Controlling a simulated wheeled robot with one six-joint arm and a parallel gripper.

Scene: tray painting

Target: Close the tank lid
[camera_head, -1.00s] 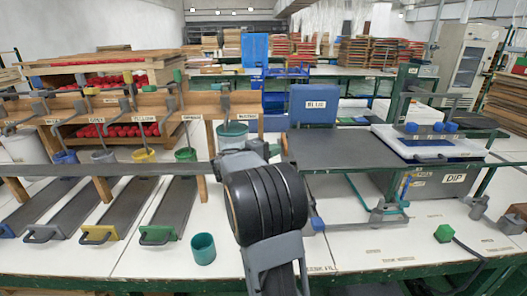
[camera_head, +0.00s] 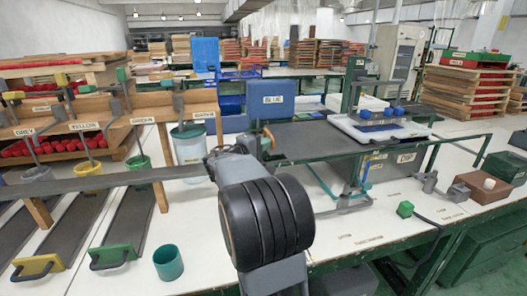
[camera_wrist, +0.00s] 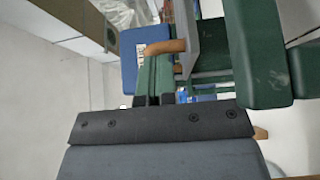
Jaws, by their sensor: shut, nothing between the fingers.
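A blue panel labelled BLUE (camera_head: 272,100) stands upright behind a dark flat surface (camera_head: 310,143); it looks like a raised lid. It also shows, turned sideways, in the wrist view (camera_wrist: 132,62). A grey tank labelled DIP (camera_head: 385,168) stands to the right, below a white tray with blue knobs (camera_head: 378,128). I cannot tell for sure which part is the tank lid. My gripper (camera_wrist: 153,100) is shut and empty, near an orange-brown handle (camera_wrist: 165,47). In the head view my arm hides most of it, just in front of the blue panel.
A long grey rail (camera_head: 100,180) crosses the left, above dark troughs with coloured handles. A teal cup (camera_head: 168,262) stands at the front left. The white bench front is mostly clear.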

